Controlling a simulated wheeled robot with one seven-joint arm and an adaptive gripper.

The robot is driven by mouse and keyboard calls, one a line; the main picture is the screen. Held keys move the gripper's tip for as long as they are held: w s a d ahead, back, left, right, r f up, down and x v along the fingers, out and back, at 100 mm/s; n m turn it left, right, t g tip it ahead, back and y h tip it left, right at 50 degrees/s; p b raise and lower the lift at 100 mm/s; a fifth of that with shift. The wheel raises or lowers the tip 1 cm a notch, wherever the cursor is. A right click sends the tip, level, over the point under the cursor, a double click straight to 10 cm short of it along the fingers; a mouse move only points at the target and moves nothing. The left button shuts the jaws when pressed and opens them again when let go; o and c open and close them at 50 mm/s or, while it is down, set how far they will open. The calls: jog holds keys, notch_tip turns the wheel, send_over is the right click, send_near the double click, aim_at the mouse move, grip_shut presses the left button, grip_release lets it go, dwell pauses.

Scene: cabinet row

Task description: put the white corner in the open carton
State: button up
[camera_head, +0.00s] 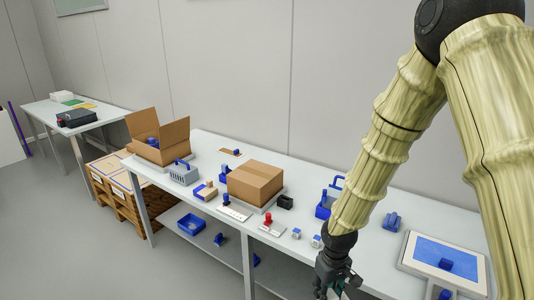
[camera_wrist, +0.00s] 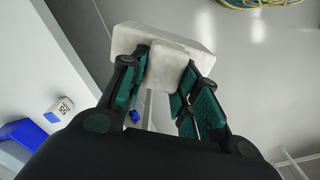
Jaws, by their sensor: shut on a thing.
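My gripper (camera_head: 336,286) is at the bottom of the head view, at the front edge of the long table. In the wrist view my gripper (camera_wrist: 166,82) is shut on the white corner (camera_wrist: 188,42), a pale block with a wide part beyond the fingertips and a narrower part between them. The white corner cannot be made out in the head view. The open carton (camera_head: 172,153) stands at the far left end of the long table, flaps up, with something blue inside. My gripper is well to the right of it and nearer the camera.
A closed carton (camera_head: 257,182) stands mid-table between my gripper and the open carton. A grey basket (camera_head: 184,175), a red-knobbed item (camera_head: 268,219) and several small blue items lie around it. A tablet-like panel (camera_head: 440,258) is at right. The floor before the table is clear.

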jog(key=shift+d+f+m, duration=0.2)
jog(key=shift+f+m, duration=0.9)
jog(key=shift+f, duration=0.25)
jog(key=shift+d+f+m, duration=0.2)
jog(key=shift+f+m, duration=0.9)
jog(key=shift+f, duration=0.2)
